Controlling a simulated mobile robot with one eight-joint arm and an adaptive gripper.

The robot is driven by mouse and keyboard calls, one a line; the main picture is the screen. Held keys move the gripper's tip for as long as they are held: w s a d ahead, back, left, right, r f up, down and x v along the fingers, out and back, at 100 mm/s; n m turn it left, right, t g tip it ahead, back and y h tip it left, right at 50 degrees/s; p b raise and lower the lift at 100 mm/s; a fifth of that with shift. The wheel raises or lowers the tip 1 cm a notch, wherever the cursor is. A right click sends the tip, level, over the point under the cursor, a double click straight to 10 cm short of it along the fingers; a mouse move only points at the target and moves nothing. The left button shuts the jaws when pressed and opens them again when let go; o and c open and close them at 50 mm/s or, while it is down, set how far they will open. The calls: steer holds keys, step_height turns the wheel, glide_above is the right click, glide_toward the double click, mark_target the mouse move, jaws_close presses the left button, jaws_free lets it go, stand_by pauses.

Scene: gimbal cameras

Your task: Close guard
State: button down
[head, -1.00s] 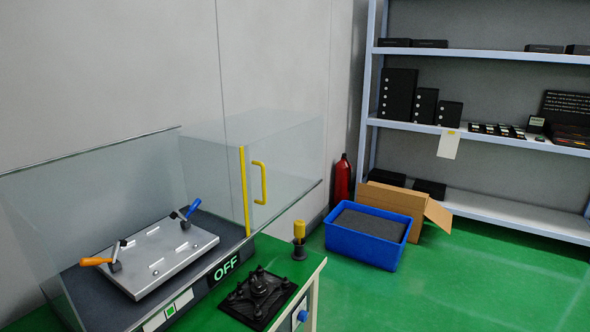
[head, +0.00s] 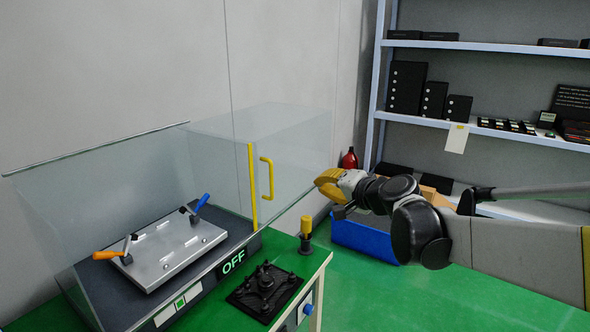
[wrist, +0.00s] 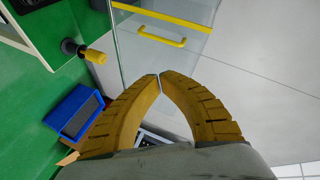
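The guard is a clear glass enclosure (head: 150,165) around a machine bed on the green bench. A clear panel (head: 300,150) with a yellow edge strip (head: 252,186) and a yellow handle (head: 267,178) reaches right past the bed. The handle also shows at the top of the wrist view (wrist: 160,40). My gripper (head: 318,182) is right of the handle in the head view, apart from it. Its yellow fingers meet at the tips in the wrist view (wrist: 160,76), with nothing seen between them.
A metal plate (head: 170,250) with orange and blue clamps lies on the bed, above an "OFF" display (head: 233,262). A yellow-topped post (head: 306,227) and black fixture (head: 265,290) stand on the bench. A blue bin (head: 362,238) and shelves (head: 470,130) are behind my arm.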

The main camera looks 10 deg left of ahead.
steer(key=w+a+f+m+t+y, duration=0.1)
steer(key=w+a+f+m, duration=0.1)
steer(key=w+a, duration=0.45)
steer(key=m+t+y, duration=0.1)
steer(key=m+t, duration=0.1)
steer(key=m, duration=0.1)
glide_toward(276, 163)
steer(key=b+x, duration=0.2)
steer(key=x, duration=0.3)
steer(key=shift+w+a+b, duration=0.25)
steer(key=shift+b, duration=0.1)
steer(key=shift+s+a+r+b, duration=0.1)
steer(key=shift+s+b, duration=0.3)
steer(key=shift+s, duration=0.6)
steer(key=shift+s+a+r+b, duration=0.15)
steer(key=shift+s+b, duration=0.2)
steer(key=shift+s, duration=0.65)
